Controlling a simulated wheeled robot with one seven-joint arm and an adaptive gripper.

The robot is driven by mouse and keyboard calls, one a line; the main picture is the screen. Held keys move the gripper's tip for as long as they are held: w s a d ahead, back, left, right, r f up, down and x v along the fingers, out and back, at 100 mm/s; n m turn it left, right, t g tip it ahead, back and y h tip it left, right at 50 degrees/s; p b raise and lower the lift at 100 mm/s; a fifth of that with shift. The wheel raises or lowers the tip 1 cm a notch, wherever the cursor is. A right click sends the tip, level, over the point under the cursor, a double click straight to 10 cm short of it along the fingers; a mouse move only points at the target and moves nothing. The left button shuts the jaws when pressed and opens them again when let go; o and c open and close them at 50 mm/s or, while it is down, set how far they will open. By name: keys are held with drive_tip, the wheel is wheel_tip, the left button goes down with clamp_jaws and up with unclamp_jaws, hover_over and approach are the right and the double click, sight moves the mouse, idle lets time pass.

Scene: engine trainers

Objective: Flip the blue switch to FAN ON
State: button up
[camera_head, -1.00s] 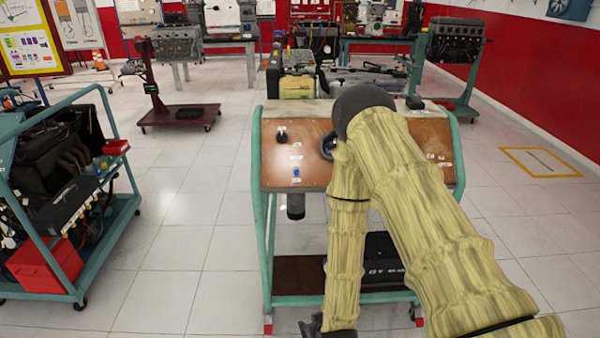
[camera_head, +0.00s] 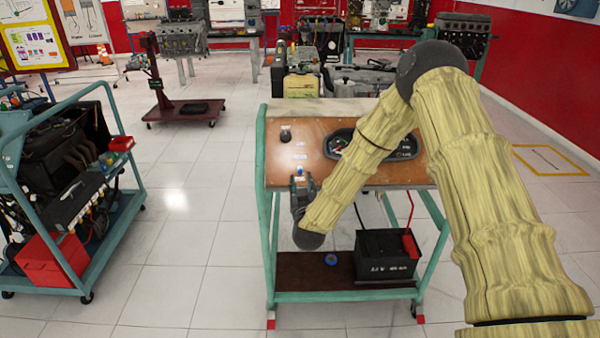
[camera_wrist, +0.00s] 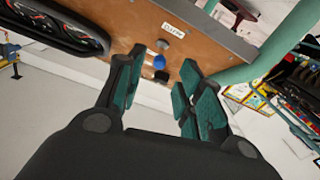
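The blue switch (camera_head: 299,170) is on the lower left part of the brown sloping panel (camera_head: 318,135) of the green-framed trainer. It also shows in the wrist view (camera_wrist: 159,62), with a darker piece just below it. My gripper (camera_head: 301,189) is right below and in front of the switch in the head view. In the wrist view my gripper (camera_wrist: 162,88) is open, with its green-padded fingers apart. The switch appears between and beyond the fingertips, and nothing is held. I cannot tell whether a finger touches the switch. The switch's exact position and lettering are too small to read.
A black knob (camera_head: 286,134) sits higher on the panel. A gauge cluster (camera_head: 404,146) is right of centre, partly behind my arm. A battery (camera_head: 387,256) stands on the trainer's lower shelf. Another engine cart with a red box (camera_head: 52,262) is at left. Floor between is clear.

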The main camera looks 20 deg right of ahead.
sight(300, 173)
drive_tip(key=p+x, duration=0.1)
drive_tip(key=x, duration=0.5)
drive_tip(key=shift+w, duration=0.2)
